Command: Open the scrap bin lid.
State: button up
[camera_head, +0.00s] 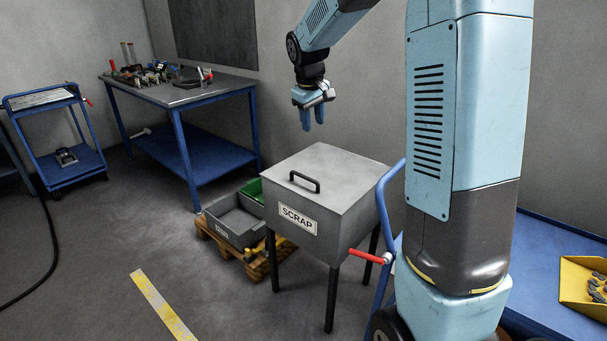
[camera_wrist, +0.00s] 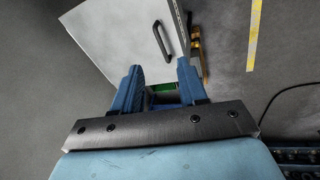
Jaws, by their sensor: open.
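The scrap bin (camera_head: 350,228) is a grey box on dark legs with a SCRAP label on its front. Its lid (camera_head: 335,178) lies flat and shut. A black bar handle (camera_head: 304,182) sits near the lid's front edge. My gripper (camera_head: 313,122) hangs above the lid's back-left side, fingers pointing down, apart from the handle and empty. In the wrist view my gripper (camera_wrist: 160,80) shows two blue fingers spread apart. The lid (camera_wrist: 125,35) and the handle (camera_wrist: 163,38) lie beyond the fingertips there.
A pallet (camera_head: 262,265) with a grey crate (camera_head: 228,238) and a green bin (camera_head: 252,190) stands left of the scrap bin. A workbench (camera_head: 175,92) with tools is behind. A blue cart with a red-gripped handle (camera_head: 367,256) stands close at the bin's right.

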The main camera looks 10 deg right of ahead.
jog(key=n+g, duration=0.1)
jog(key=n, duration=0.1)
send_over(304, 177)
jog(key=s+a, duration=0.2)
jog(key=s, duration=0.1)
notch_tip(304, 177, down, 12)
jog(key=r, duration=0.1)
jog(key=w+f, duration=0.1)
jog(key=f, duration=0.5)
jog(key=w+d+f, duration=0.1)
jog(key=f, duration=0.3)
jog(key=d+f, duration=0.1)
jog(key=f, duration=0.4)
jog(key=shift+w+d, duration=0.1)
jog(key=shift+w, duration=0.3)
grip_shut()
